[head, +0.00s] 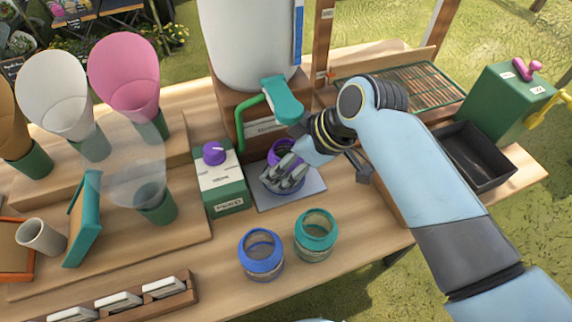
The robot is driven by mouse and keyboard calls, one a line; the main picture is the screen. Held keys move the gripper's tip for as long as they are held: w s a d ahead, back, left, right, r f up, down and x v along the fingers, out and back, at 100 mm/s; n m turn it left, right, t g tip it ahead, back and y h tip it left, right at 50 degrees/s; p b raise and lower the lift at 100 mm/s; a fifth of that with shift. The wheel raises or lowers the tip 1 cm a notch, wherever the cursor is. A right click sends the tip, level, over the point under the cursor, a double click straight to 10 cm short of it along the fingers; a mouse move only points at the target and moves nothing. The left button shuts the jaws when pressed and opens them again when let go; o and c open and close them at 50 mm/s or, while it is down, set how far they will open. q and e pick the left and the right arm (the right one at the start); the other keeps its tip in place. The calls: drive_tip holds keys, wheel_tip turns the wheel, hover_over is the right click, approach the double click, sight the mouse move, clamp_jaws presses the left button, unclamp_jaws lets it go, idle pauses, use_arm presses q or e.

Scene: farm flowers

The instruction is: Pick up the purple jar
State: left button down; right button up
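The purple jar (277,152) stands on a grey plate (311,188) below the teal-handled dispenser. Only part of its purple rim shows, because my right gripper covers much of its front. My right gripper (280,181) is right at the jar, its grey fingers pointing left and down over the near side. I cannot tell whether the fingers are closed on the jar or just beside it. My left gripper is not in view.
A blue jar (261,262) and a teal jar (315,242) stand in front. A green and white box with a purple knob (214,154) is close on the left. The dispenser's teal handle (283,98) hangs just above. A black tray (468,158) lies right.

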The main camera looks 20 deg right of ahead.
drive_tip(key=c, duration=1)
